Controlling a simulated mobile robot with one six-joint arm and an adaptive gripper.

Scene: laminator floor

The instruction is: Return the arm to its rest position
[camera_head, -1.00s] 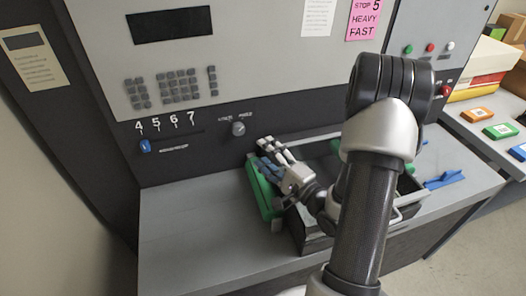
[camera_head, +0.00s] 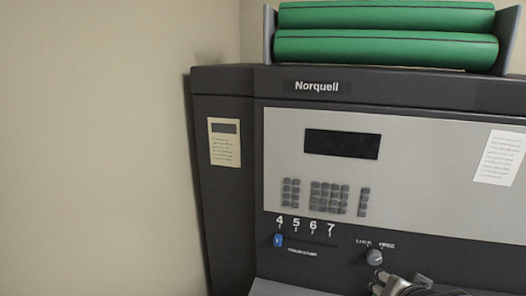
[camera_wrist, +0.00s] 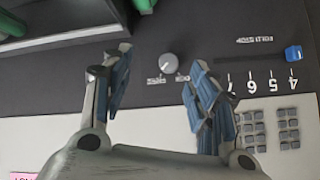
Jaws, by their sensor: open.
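My gripper (camera_wrist: 155,88) is open and empty in the wrist view. Its two blue-padded fingers stand apart in front of the dark control strip of the laminator. In the head view only a small part of my gripper (camera_head: 392,284) shows at the bottom right edge, below the knob. The rest of the arm is cut off by the frame there.
The laminator's round knob (camera_head: 376,257) and blue slider handle (camera_head: 279,240), at the 4 mark, are close by. The knob (camera_wrist: 168,63) shows between my fingers. Green rolls (camera_head: 385,50) sit on top. A wall (camera_head: 95,150) stands left.

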